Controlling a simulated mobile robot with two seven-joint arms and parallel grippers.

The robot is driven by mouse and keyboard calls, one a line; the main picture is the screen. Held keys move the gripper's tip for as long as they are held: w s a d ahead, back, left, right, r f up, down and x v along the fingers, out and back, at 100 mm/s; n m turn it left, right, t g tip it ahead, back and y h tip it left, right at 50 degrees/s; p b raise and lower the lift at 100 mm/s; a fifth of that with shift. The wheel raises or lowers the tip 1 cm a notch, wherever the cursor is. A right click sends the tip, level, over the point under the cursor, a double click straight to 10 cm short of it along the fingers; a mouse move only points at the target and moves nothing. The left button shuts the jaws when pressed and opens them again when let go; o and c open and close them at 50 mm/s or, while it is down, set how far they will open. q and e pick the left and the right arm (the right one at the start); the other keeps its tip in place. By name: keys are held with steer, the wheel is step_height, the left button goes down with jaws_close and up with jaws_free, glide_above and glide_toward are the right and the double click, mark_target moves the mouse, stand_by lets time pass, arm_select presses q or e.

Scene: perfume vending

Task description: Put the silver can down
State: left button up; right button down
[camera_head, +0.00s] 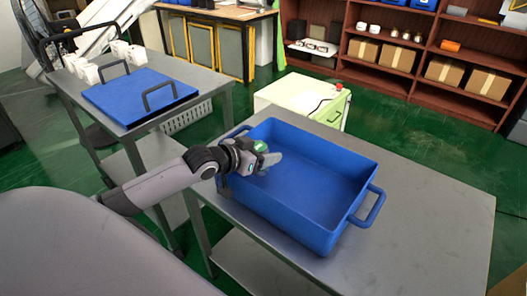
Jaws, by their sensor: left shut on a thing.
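My left gripper (266,160) reaches in from the left over the near left part of a blue bin (358,165). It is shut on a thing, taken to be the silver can. A small light-grey shape shows at the fingertips, but can and fingers are hard to tell apart. The bin is open-topped and its visible floor looks empty. It stands on a grey table (440,215). I cannot tell whether the can touches the bin's floor. My right gripper is not in view.
Bare table top lies right of the bin. The bin's side handle (372,208) sticks out. A second table at the left holds a blue lid-like panel with handles (138,92) and several white items (92,72). A pale green-white cabinet (300,98) stands behind the bin.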

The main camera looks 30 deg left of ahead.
arm_select(q)
steer(key=shift+s+f, duration=0.1)
steer(key=shift+f, duration=0.3)
steer(key=o, duration=1)
steer(key=shift+d+f, duration=0.1)
steer(key=shift+f, duration=0.05)
steer(key=shift+c, duration=0.2)
steer(key=shift+o, duration=0.9)
steer(key=shift+s+f, duration=0.1)
steer(key=shift+f, duration=0.05)
steer(key=shift+r, duration=0.2)
steer(key=shift+w+r+p+v, duration=0.1)
steer(key=shift+r+p+v, duration=0.2)
steer(key=shift+v, duration=1.75)
steer(key=shift+w+r+p+v, duration=0.15)
steer(key=shift+p+v, duration=0.25)
steer(key=shift+v, duration=1.65)
steer(key=shift+w+r+p+v, duration=0.1)
steer(key=shift+r+p+v, duration=0.2)
steer(key=shift+v, duration=1.75)
steer(key=shift+f, duration=0.1)
